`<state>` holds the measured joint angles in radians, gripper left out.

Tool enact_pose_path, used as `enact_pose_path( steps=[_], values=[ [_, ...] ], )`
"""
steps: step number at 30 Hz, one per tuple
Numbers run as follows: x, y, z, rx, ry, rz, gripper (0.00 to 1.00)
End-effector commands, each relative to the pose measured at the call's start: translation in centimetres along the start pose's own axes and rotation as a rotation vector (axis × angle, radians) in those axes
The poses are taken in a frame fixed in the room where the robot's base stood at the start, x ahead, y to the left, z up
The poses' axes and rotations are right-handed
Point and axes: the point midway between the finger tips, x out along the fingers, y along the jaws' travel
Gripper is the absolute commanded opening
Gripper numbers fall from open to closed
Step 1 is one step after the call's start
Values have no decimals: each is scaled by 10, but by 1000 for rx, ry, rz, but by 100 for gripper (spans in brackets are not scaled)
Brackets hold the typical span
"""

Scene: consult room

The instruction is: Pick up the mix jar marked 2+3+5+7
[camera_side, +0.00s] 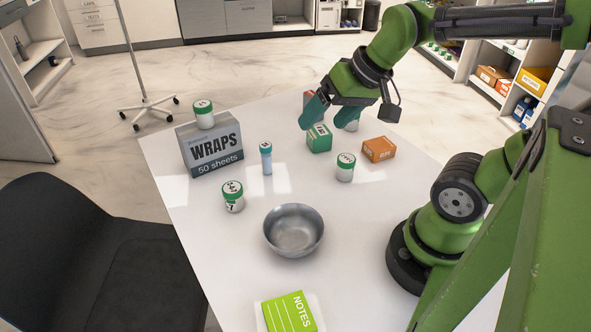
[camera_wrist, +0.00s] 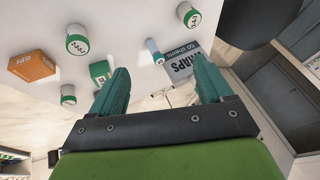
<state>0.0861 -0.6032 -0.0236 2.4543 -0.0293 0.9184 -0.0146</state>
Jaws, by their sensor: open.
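Several white jars with green lids are in view, and their markings are too small to read surely, so I cannot tell which is 2+3+5+7. In the side view one jar (camera_side: 203,114) stands on the WRAPS box, one jar (camera_side: 232,197) is left of the bowl, one jar (camera_side: 345,168) is right of centre, and another jar (camera_side: 353,124) is partly hidden behind my gripper. The wrist view shows three jars, at top (camera_wrist: 188,15), upper left (camera_wrist: 77,40) and lower left (camera_wrist: 68,95). My gripper (camera_side: 317,112) is open and empty, above the far part of the table.
A grey WRAPS box (camera_side: 211,148), blue-capped tube (camera_side: 267,158), green box (camera_side: 319,138) and orange box (camera_side: 379,149) stand on the white table. A metal bowl (camera_side: 293,231) and green notes pad (camera_side: 289,312) are nearer. The table's left front is clear.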

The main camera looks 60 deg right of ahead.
Motion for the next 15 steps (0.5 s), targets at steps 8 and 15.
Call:
enact_pose_path(
  steps=[8, 15],
  values=[
    [36, 96, -42, -51, -297, 241, 79],
    [31, 131, -52, -242, -458, 281, 79]
  ],
)
